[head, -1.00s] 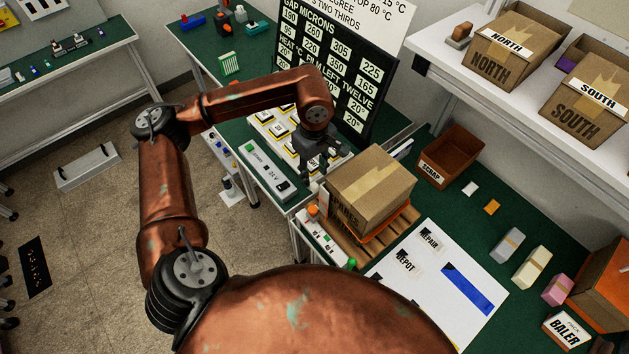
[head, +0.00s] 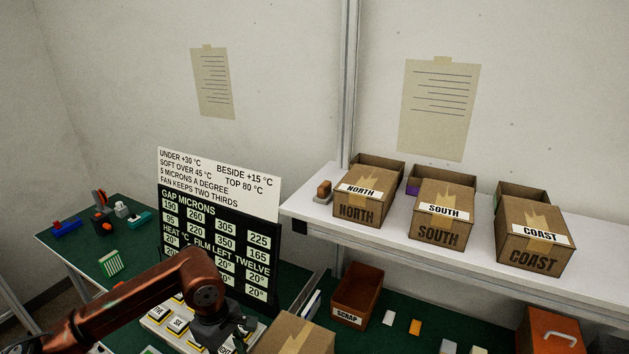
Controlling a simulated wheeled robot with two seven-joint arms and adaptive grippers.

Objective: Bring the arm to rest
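My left arm reaches in from the lower left of the head view, its reddish-brown forearm in front of the black notice board (head: 268,283). My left gripper (head: 225,342) points down at the bottom edge, over the right end of the panel of white-and-yellow keys (head: 158,314). Its fingertips are cut off or hidden, so I cannot tell whether it is open or shut. A cardboard box (head: 297,336) stands just right of it, partly cut off. My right gripper is out of view.
A white shelf (head: 400,245) holds cardboard boxes marked NORTH (head: 358,206), SOUTH (head: 440,226) and COAST (head: 532,246). Below it, a brown SCRAP bin (head: 357,294) stands on the green bench. Small blocks lie right of the bin. An orange case (head: 548,332) is at lower right.

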